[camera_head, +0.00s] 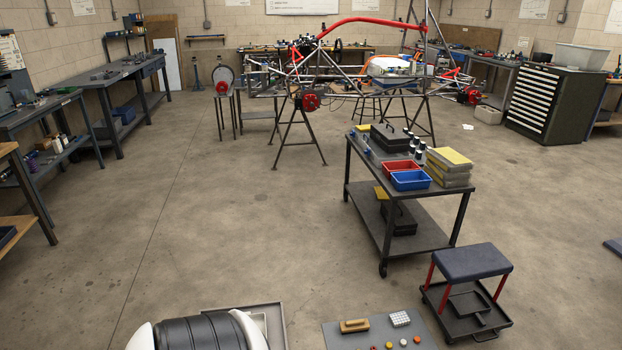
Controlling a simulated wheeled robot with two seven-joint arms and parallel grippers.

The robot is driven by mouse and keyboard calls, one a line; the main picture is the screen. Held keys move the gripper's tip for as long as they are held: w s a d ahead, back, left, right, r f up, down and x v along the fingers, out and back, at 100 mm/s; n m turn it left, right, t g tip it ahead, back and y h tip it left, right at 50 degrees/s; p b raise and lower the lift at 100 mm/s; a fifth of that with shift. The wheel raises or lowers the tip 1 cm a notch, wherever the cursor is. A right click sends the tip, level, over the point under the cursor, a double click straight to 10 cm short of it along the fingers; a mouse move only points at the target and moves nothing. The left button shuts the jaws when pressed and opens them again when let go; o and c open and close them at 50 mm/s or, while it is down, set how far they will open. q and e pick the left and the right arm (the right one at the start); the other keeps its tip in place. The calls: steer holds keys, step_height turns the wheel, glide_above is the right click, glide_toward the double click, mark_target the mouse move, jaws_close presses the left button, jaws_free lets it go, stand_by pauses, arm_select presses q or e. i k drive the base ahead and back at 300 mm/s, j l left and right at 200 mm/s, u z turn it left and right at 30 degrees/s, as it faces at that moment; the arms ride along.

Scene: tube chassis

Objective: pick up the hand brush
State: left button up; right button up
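A small tan wooden block-shaped piece that looks like the hand brush (354,325) lies on a grey mat (385,326) at the bottom edge of the head view, right of centre. It is small in the picture, so its bristles cannot be made out clearly. Neither of my grippers is in view, and nothing is touching the brush.
On the mat are a white gridded block (400,319) and several small round pieces. A stool with a dark padded seat (472,262) stands close on the right. Beyond it is a dark cart (415,237) with bins. Open concrete floor (210,220) lies left of the cart.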

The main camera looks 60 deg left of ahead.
mark_target(355, 325)
steer(key=u, duration=1.95)
steer(key=i+l+u, duration=0.15)
steer(key=u, duration=0.25)
steer(key=i+l+u, duration=0.15)
steer(key=u, duration=0.2)
steer(key=i+l+u, duration=0.1)
steer(key=l+u, duration=0.65)
steer(key=i+j, duration=0.1)
